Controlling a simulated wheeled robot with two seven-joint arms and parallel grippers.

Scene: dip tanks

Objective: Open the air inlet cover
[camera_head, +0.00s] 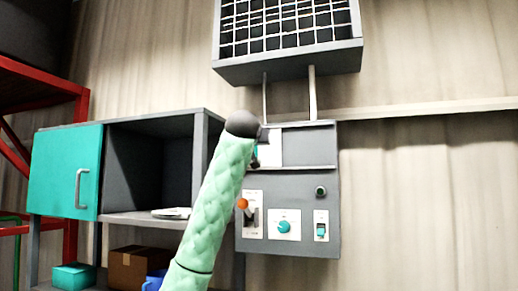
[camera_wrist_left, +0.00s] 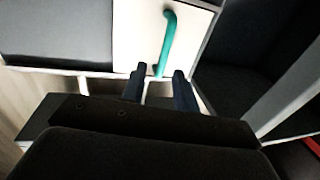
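A white panel (camera_wrist_left: 135,35) with a teal bar handle (camera_wrist_left: 168,40), apparently the air inlet cover, fills the upper middle of the left wrist view. In the head view a piece of the white panel (camera_head: 271,147) shows at the top of the grey control box, partly behind my left arm. My left gripper (camera_wrist_left: 158,74) is open, its two dark fingers apart. The handle's lower end lies between the fingertips in the picture; I cannot tell whether they touch it. In the head view this gripper is mostly hidden behind my green-sleeved arm. My right gripper is not in view.
The control box (camera_head: 290,180) carries an orange-knobbed lever (camera_head: 243,204), a teal dial (camera_head: 284,227) and a teal switch (camera_head: 321,229). A barred grey unit (camera_head: 288,62) hangs above. At left is a cabinet with a teal door (camera_head: 65,172). The wall at right is clear.

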